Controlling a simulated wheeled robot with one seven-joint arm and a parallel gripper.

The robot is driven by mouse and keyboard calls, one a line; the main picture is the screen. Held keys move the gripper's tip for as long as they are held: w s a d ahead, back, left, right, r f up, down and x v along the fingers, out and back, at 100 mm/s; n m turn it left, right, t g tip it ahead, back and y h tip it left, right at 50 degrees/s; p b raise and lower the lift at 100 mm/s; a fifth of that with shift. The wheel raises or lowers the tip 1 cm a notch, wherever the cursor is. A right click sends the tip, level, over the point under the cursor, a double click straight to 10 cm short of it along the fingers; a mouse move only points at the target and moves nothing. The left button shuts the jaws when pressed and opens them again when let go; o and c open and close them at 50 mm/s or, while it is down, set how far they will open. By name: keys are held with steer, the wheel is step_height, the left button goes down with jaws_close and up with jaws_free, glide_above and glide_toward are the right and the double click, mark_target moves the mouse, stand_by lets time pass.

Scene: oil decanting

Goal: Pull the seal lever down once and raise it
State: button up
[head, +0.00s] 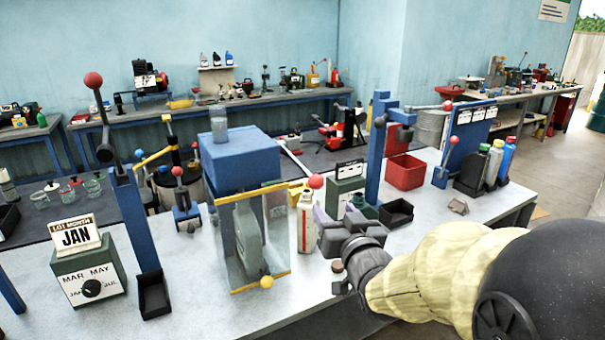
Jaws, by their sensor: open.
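Several levers with red knobs show, and I cannot tell by a label which is the seal lever. One black lever with a red knob (93,80) stands raised on a blue post (137,225) at left. Another lever with a red knob (447,105) sticks out to the right from a blue post (376,150). A pale lever with a red knob (315,181) slopes down beside the blue box-topped stand (238,162). My gripper (338,228) is open, low over the table's front, just right of a cream bottle (307,225). Its fingertips are partly hard to make out.
Black trays (153,298) stand by both posts. A clear-walled guard with yellow edges (262,287) stands left of the bottle. A green dial box (90,275) is at left. A red bin (405,172) and bottles (492,160) are at right. The front table edge is bare.

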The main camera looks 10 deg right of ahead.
mark_target(318, 186)
steer(key=w+p, duration=0.3)
steer(key=w, duration=0.1)
steer(key=w+p, duration=0.4)
steer(key=w, duration=0.1)
steer(key=w+a+p, duration=0.1)
steer(key=w+p, duration=0.2)
steer(key=w, duration=0.2)
stand_by(0.4)
